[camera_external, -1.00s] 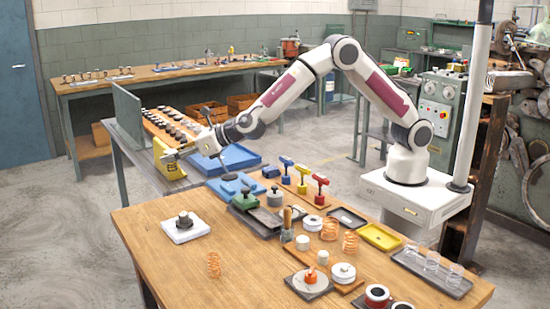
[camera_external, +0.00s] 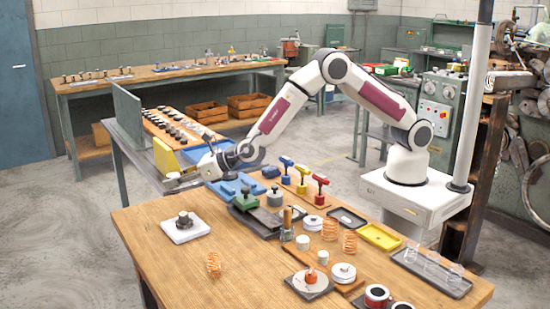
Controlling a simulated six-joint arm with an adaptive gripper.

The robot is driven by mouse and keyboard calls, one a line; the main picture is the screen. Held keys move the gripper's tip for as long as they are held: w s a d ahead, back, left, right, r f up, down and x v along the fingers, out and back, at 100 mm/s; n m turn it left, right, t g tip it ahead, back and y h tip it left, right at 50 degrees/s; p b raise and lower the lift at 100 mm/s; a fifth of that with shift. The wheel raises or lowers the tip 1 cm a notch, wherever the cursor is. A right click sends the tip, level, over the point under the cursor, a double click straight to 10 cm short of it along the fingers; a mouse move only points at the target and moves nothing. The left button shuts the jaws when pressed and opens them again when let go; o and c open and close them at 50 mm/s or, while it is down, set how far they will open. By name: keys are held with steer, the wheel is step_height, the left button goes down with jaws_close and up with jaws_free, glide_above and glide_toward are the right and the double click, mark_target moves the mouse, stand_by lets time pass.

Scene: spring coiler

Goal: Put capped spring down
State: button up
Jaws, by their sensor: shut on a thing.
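My gripper (camera_external: 182,179) is at the left end of the arm, low over the side bench, left of the blue tray. It is shut on the capped spring, which is too small and too covered by the fingers to make out. A bare copper spring (camera_external: 213,264) stands upright on the wooden table (camera_external: 170,262), toward the camera from my gripper. Two more copper springs stand farther right, one (camera_external: 330,229) behind the other (camera_external: 350,241).
A white block with a dark knob (camera_external: 184,227) lies on the near table. Blue trays (camera_external: 222,157), a green tool (camera_external: 245,199) and red, yellow and blue presses (camera_external: 303,178) crowd the area right of my gripper. A yellow block (camera_external: 164,155) stands behind it. The table's left front is mostly clear.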

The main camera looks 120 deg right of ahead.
mark_target(176, 191)
steer(key=shift+f, duration=1.8)
steer(key=shift+f, duration=0.2)
steer(key=o, duration=1)
steer(key=shift+o, duration=0.2)
steer(key=shift+r+v, duration=0.15)
steer(key=shift+v, duration=2.85)
steer(key=shift+r+v, duration=0.2)
steer(key=shift+v, duration=2.8)
steer(key=shift+d, duration=0.15)
